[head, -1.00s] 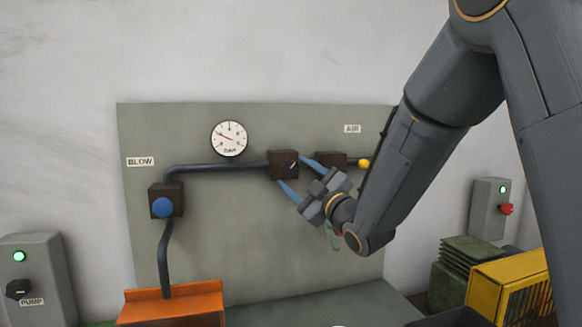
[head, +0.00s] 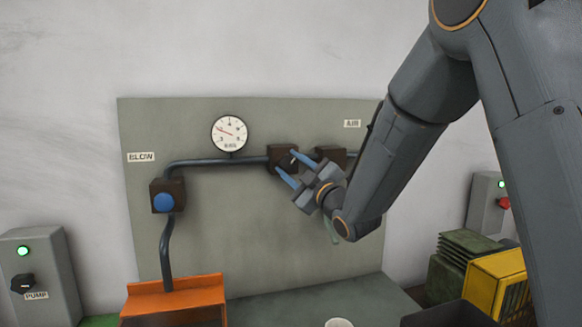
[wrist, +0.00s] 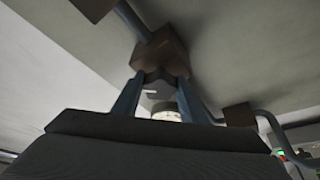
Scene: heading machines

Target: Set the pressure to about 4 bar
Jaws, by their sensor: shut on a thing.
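A round white pressure gauge (head: 229,133) is on the grey-green panel (head: 240,220). Its red needle points to the upper left; I cannot read the value exactly. Right of and below it, a dark regulator block (head: 277,153) sits on the grey pipe. My gripper (head: 286,161) reaches it from the lower right, its blue fingers shut on the block's dark knob, which they mostly hide. In the wrist view, both fingertips of my gripper (wrist: 160,78) press on either side of the knob (wrist: 160,73) under the block (wrist: 160,48).
A blue knob (head: 163,203) is on the BLOW valve at the left. A second dark block (head: 330,153) stands close to the right of my fingers. An orange bin (head: 175,288) is below left; a yellow crate (head: 497,283) is lower right.

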